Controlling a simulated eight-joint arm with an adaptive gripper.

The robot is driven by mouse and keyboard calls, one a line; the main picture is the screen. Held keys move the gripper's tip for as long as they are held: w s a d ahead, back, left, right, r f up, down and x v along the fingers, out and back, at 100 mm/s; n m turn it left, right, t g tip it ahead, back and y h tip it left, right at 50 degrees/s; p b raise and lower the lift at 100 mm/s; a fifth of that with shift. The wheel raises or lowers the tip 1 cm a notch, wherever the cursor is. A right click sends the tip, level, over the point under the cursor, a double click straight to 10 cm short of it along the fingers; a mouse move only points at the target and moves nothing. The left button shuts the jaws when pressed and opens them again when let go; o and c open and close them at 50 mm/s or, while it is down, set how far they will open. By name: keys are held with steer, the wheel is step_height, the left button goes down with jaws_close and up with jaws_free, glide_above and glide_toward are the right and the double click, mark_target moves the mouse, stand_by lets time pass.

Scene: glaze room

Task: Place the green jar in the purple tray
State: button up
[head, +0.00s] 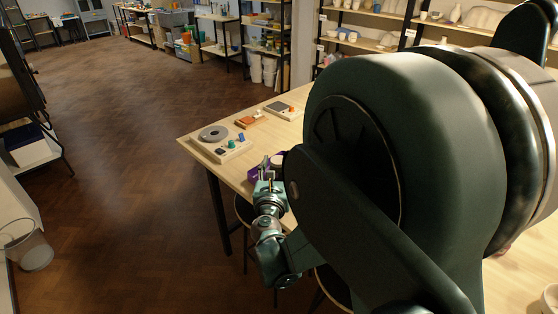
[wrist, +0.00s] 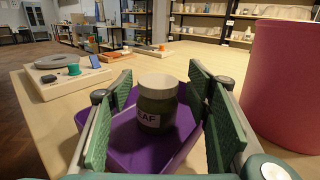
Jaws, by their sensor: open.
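The green jar (wrist: 157,112) has a pale lid and a white label with dark letters. In the wrist view it stands upright within the outline of the purple tray (wrist: 118,142), and its base looks to be on the tray's floor. My gripper (wrist: 160,92) is open, with one green ridged pad to each side of the jar and a visible gap on both sides. In the head view my gripper (head: 268,172) is at the purple tray (head: 254,174) by the table's left edge; my arm hides much of the tray there.
A large pink cylinder (wrist: 288,85) stands close on the right in the wrist view. A board with a grey ring and small blocks (head: 221,144) lies beyond the tray, with an orange-brown item (head: 250,120) and a grey-topped board (head: 279,109) farther back. Bare table lies between.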

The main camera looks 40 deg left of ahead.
steer(key=p+v, duration=0.1)
steer(key=v, duration=0.9)
stand_by(0.8)
steer(key=w+d+r+n+y, duration=0.2)
steer(key=w+d+r+n, duration=0.8)
steer(key=r, duration=0.4)
steer(key=w+d+r+n+g+h, duration=0.15)
steer(key=d+n, duration=0.25)
steer(key=d, duration=0.4)
steer(key=w+d+r+n+g, duration=0.1)
steer(key=w+d+r+n, duration=0.15)
steer(key=d, duration=0.55)
steer(key=s+d+f+n+g+h, duration=0.1)
steer(key=s+d+f+n+h, duration=0.2)
steer(key=d, duration=1.3)
steer(key=s+d+f+n+g+h, duration=0.2)
steer(key=s+d+f+n+h, duration=0.2)
steer(key=s+d, duration=0.5)
steer(key=s+d+f+n+g+h, duration=0.1)
steer(key=s+d+f+n+h, duration=0.3)
steer(key=d, duration=1.9)
steer(key=shift+s+g, duration=0.35)
steer(key=shift+s, duration=0.8)
